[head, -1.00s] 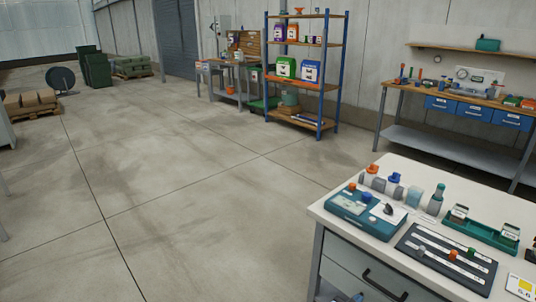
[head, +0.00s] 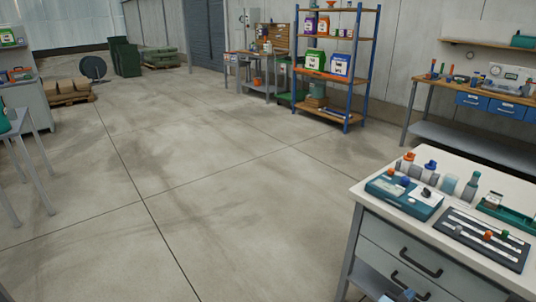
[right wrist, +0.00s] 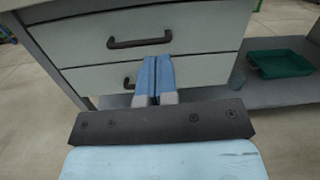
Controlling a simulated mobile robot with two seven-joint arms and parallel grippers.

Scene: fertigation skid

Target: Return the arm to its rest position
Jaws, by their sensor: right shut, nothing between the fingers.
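My right gripper (right wrist: 156,62) shows in the right wrist view with its two blue fingers side by side and closed together. Nothing is held between them. The fingers point toward the grey drawer front (right wrist: 205,35) of the white-topped bench, and the tips overlap the area between its two black handles (right wrist: 140,41). I cannot tell whether they touch it. In the head view, a small blue and pale part at the bottom edge, below the drawers, may be this gripper. My left gripper is in neither view.
The white-topped bench (head: 460,161) at right carries a teal case (head: 404,198), a dark slotted board (head: 482,238) and bottles. A green tray (right wrist: 280,64) lies on its lower shelf. A blue shelving rack (head: 362,75) stands behind. The concrete floor (head: 220,190) is wide open.

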